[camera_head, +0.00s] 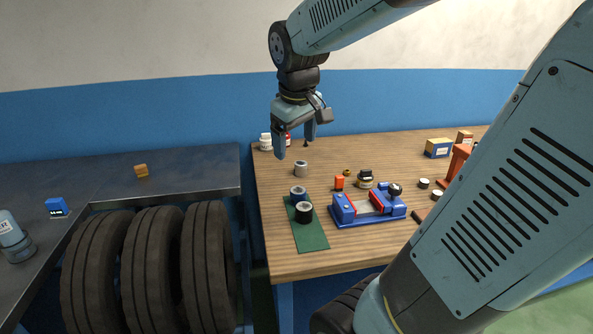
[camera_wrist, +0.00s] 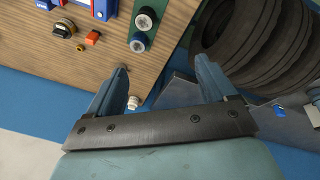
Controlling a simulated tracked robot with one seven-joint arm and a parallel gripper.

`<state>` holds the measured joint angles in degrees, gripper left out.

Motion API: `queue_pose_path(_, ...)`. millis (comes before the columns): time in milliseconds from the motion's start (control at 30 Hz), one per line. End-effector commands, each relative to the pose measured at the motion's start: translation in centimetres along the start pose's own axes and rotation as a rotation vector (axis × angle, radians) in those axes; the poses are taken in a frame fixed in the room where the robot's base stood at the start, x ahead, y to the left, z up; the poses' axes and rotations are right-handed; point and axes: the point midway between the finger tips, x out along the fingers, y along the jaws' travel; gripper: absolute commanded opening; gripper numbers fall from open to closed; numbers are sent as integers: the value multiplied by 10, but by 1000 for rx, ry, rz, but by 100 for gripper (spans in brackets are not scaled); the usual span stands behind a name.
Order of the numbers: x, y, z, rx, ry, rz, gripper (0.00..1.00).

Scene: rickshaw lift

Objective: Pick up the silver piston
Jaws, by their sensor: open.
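A short silver-grey cylinder, which looks like the silver piston (camera_head: 302,169), stands upright on the wooden bench just behind the green mat (camera_head: 312,237). It appears to be the nearer round-topped cylinder in the wrist view (camera_wrist: 139,42). On the mat stand a second grey cylinder (camera_head: 298,193) and a black cylinder (camera_head: 304,213) with a pale top. My gripper (camera_head: 296,145) is open and empty. It hangs above the back left part of the bench, behind and above the silver piston. In the wrist view its fingertips (camera_wrist: 161,67) are spread apart, with the piston beyond them.
A blue vise (camera_head: 368,208) and a small orange-red block (camera_head: 339,183) stand right of the cylinders. Boxes (camera_head: 438,148) are at the back right. Left of the bench are a dark shelf (camera_head: 100,180) and several tyres (camera_head: 155,262).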

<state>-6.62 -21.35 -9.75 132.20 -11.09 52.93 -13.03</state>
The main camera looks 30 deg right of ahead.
Motion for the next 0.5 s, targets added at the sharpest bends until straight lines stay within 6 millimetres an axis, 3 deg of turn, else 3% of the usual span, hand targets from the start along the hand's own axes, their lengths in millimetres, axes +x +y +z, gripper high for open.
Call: queue_pose_path(500, 102, 64, -90, -359, -293, 118, 84)
